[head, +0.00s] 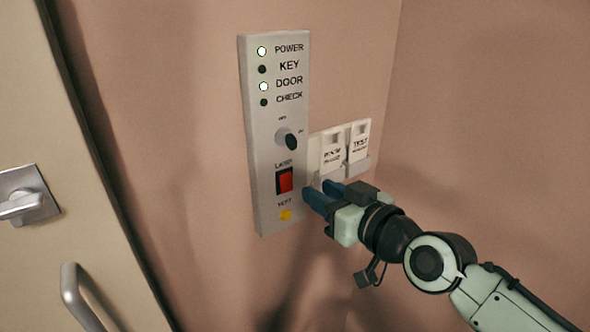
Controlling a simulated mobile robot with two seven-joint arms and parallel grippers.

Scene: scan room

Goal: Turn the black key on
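The black key (287,138) is a round knob in the grey wall panel (258,150), below the indicator lights and above the red switch. Small lettering stands above it and to its right; it is too small to read surely. My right gripper (314,191) is below and to the right of the key, by the panel's right edge. Its two dark blue fingers point left toward the panel, with a gap between them and nothing seen held. It is apart from the key. My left gripper is not in view.
The POWER (262,51) and DOOR (263,86) lights are lit; KEY (262,69) and CHECK (264,102) are dark. A red switch (284,181) and yellow button (286,214) sit below the key. A card holder (358,166) is to the right. A door handle (25,205) is left.

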